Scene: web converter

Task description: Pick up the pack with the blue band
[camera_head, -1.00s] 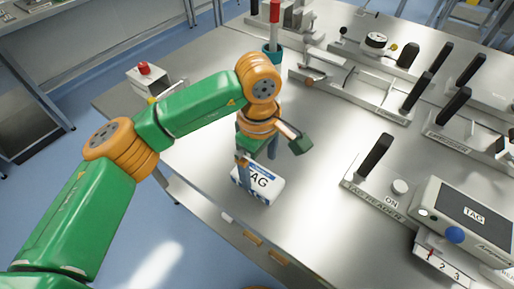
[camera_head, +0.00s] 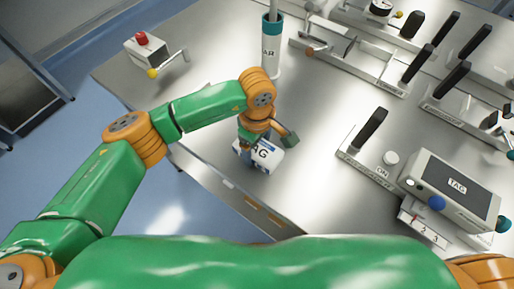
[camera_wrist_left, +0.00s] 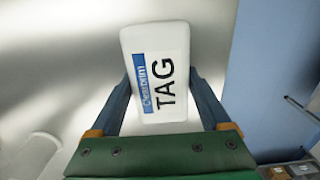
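The pack (camera_head: 262,156) is a white block with a blue band and the word TAG. It is near the front edge of the steel table (camera_head: 215,185). In the left wrist view the pack (camera_wrist_left: 158,75) fills the space between the two fingers of my left gripper (camera_wrist_left: 160,82). The fingertips meet its two sides with no clear gap. In the head view my left gripper (camera_head: 264,146) is over the pack and hides part of it. I cannot tell whether the pack is clear of the table. My right gripper is not in view.
A tag reader (camera_head: 450,190) with a screen stands to the right, beside a black handle (camera_head: 371,128). A tall white and teal cylinder (camera_head: 271,48) stands behind my gripper. A box with a red button (camera_head: 142,40) is at the left. Several handled fixtures line the back right.

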